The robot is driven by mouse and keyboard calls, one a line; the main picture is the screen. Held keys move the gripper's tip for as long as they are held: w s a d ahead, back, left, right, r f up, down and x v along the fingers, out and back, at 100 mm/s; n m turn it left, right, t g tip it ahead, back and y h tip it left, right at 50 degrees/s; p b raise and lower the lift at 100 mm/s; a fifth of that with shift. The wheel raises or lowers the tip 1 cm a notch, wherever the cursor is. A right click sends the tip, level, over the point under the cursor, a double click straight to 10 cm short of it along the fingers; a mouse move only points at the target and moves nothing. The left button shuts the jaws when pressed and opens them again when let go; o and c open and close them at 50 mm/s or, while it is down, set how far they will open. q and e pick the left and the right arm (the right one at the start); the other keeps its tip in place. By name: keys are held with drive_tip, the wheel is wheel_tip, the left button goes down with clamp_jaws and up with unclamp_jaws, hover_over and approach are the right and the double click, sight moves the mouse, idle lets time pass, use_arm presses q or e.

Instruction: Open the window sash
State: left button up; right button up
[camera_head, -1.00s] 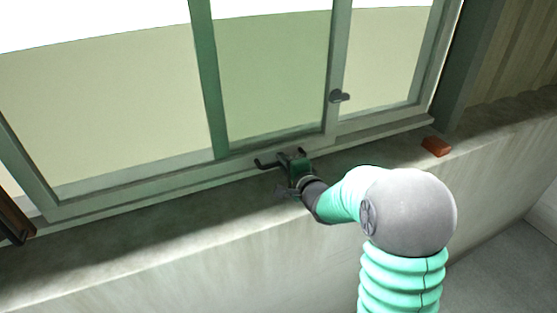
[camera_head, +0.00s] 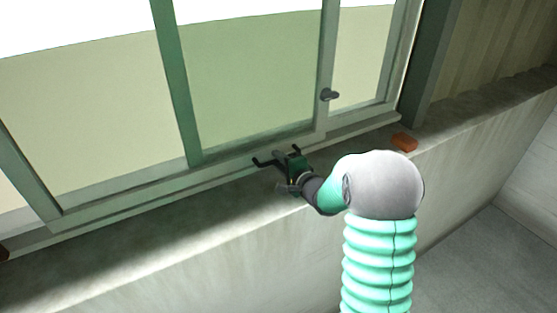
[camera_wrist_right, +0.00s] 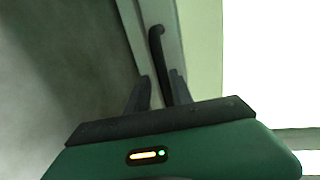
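My left gripper is not in view.
A stone sill (camera_head: 150,232) runs below the window. An orange-red block (camera_head: 404,142) lies on it at the right, near the window frame's corner. A green bar (camera_head: 180,100) stands upright left of the sash. A lower wall and grey floor (camera_head: 480,260) show at right.

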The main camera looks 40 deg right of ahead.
drive_tip(key=shift+o, duration=0.3)
drive_tip(key=shift+a+r, duration=0.1)
drive_tip(key=shift+r, duration=0.15)
drive_tip(key=shift+s, duration=0.3)
drive_tip(key=b+v, duration=0.2)
drive_tip(key=v, duration=1.4)
drive_tip(key=shift+f, duration=0.15)
